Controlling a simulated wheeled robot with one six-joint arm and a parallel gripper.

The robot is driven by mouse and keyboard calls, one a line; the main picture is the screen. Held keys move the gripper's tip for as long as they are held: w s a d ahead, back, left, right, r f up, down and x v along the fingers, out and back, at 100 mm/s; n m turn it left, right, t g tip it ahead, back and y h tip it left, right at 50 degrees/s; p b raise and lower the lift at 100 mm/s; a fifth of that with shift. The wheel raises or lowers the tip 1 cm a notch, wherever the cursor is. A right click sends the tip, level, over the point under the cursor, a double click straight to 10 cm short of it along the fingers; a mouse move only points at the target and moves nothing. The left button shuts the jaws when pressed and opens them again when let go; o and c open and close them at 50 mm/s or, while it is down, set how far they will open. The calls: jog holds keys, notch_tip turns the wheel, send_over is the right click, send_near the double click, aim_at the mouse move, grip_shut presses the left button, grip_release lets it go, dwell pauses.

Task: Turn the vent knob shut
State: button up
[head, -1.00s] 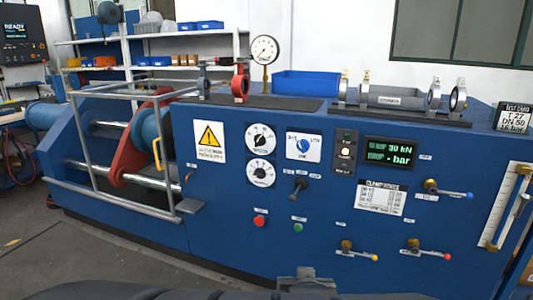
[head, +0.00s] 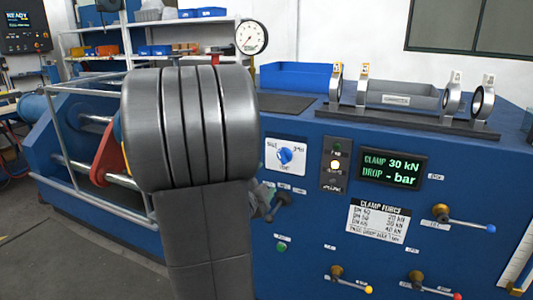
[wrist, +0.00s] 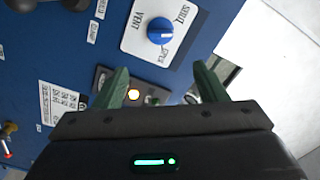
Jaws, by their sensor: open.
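The vent knob (head: 286,156) is a round blue knob on a white plate (head: 275,166) on the front of the blue machine. In the wrist view the knob (wrist: 160,30) is at the top, with VENT and other lettering around it. A small pale mark shows on it; I cannot tell its setting for sure. My gripper (wrist: 163,80) shows two green fingers spread apart with nothing between them. The knob lies beyond the fingertips, not between them.
Beside the knob is a small panel with a lit lamp (head: 335,166), then a green-text display (head: 392,168). A black lever (head: 283,199) and a green button (head: 281,247) are below. Several lever valves (head: 463,220) stick out at right. A pressure gauge (head: 251,37) stands on top.

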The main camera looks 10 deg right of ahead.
aim_at(282, 158)
jog(key=shift+m, duration=0.3)
jog(key=x, duration=1.4)
jog(key=shift+w+d, duration=0.1)
jog(key=shift+d, duration=0.05)
jog(key=c, duration=1)
